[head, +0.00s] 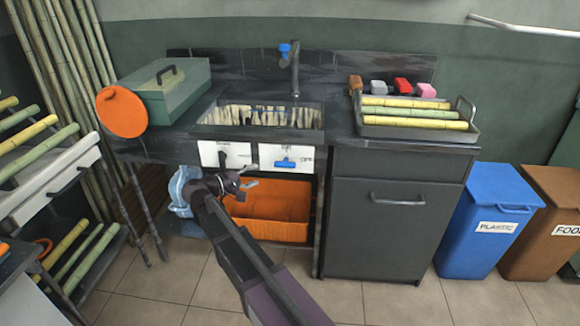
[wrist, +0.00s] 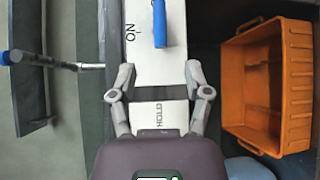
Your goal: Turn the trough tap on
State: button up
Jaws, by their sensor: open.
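The trough tap (head: 294,72) is a dark bent pipe rising behind the sink trough (head: 262,130), with a blue handle (head: 285,51) at its top left. In the wrist view the tap (wrist: 60,62) lies at the left, its blue end (wrist: 10,57) at the picture's edge. Two white panels are on the trough front; the right one bears a blue bar (head: 286,163). My gripper (head: 250,178) is open and empty, low in front of these panels, well below the tap. In the wrist view its fingers (wrist: 158,78) straddle the white strip, apart from the blue bar (wrist: 160,24).
An orange crate (head: 270,225) stands under the trough. A green box (head: 165,90) and orange disc (head: 122,111) sit to the left. A tray (head: 415,132) of cane pieces lies on the right counter. The blue bin (head: 488,220) stands farther right. The floor in front is clear.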

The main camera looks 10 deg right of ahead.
aim_at(284, 166)
jog(key=shift+d, duration=0.1)
jog(key=b+x, duration=0.2)
jog(key=x, duration=1.1)
jog(key=shift+w+d, duration=0.15)
jog(key=shift+d, duration=0.1)
